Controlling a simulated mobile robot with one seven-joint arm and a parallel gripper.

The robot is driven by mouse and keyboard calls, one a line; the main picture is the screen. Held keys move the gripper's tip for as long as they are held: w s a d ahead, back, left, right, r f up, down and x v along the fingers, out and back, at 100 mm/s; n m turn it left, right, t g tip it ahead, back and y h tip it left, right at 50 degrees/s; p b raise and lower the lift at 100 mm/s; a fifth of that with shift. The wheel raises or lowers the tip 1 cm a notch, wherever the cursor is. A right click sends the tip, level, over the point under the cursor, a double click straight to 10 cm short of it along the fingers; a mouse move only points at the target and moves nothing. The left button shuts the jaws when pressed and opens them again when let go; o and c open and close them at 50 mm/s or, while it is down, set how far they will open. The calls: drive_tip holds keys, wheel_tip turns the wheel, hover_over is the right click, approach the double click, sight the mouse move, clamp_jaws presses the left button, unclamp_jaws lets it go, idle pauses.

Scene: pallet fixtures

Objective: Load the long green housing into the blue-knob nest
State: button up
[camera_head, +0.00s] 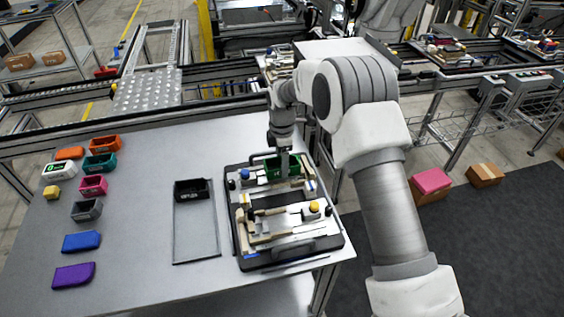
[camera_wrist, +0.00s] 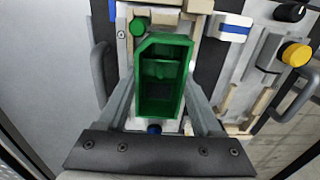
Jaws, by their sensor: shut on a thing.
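The long green housing (camera_wrist: 148,103) is an open-topped box with one clipped corner. My gripper (camera_wrist: 162,100) is shut on it, one finger along each long side. In the head view the housing (camera_head: 281,173) is at the far nest of the pallet fixture (camera_head: 240,262), with my gripper (camera_head: 284,160) above it.
The near nest has a yellow knob (camera_head: 314,206), also in the wrist view (camera_wrist: 295,54). A tray (camera_head: 195,235) with a black bin (camera_head: 192,186) lies left of the fixture. Several coloured housings and blocks, including a purple one (camera_head: 74,276), stand at the table's left.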

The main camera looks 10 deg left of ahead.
drive_tip(key=shift+f+b, duration=0.7)
drive_tip(key=shift+f, duration=0.25)
drive_tip(key=o, duration=1.5)
drive_tip(key=shift+o, duration=0.2)
wheel_tip(320, 180, up, 18)
drive_tip(key=shift+f, duration=0.25)
